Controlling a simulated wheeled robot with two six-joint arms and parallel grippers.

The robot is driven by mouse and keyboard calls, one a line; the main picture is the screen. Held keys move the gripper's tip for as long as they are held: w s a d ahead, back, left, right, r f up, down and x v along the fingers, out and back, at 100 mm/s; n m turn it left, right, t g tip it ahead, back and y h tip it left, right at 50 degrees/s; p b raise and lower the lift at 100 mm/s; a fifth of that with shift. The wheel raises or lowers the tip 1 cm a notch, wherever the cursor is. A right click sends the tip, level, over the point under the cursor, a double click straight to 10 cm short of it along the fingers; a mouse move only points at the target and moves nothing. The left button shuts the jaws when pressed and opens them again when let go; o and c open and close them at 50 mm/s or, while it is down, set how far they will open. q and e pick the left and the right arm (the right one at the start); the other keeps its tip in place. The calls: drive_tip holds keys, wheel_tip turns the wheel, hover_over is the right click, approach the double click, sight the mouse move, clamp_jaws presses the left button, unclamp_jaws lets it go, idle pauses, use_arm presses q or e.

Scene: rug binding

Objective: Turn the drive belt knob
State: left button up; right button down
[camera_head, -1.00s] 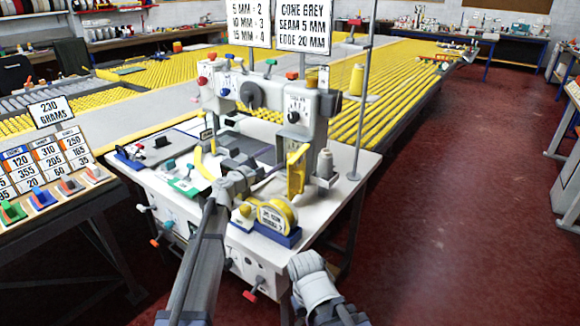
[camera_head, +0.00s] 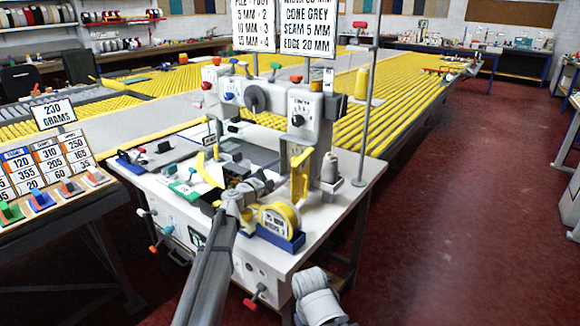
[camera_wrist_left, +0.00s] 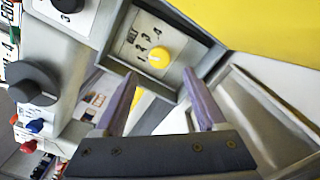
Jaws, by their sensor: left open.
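A yellow round knob (camera_wrist_left: 159,57) with numbers 1 to 4 beside it sits on a white plate in a grey recessed box, in the left wrist view. In the head view my left gripper (camera_head: 250,185) is over the front of the white sewing machine table (camera_head: 345,205); the yellow knob cannot be made out there.
The machine head (camera_head: 310,120) carries black dials and stands behind the gripper. A yellow tape roll (camera_head: 280,218) in a blue holder sits close to the right. A grey thread cone (camera_head: 329,168) and a tall pole (camera_head: 366,100) are farther right. Red floor lies open at right.

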use_arm(q)
drive_tip(key=x, duration=0.5)
drive_tip(key=shift+w+d, duration=0.2)
drive_tip(key=shift+w, duration=0.15)
drive_tip(key=shift+s, duration=0.1)
clamp_jaws()
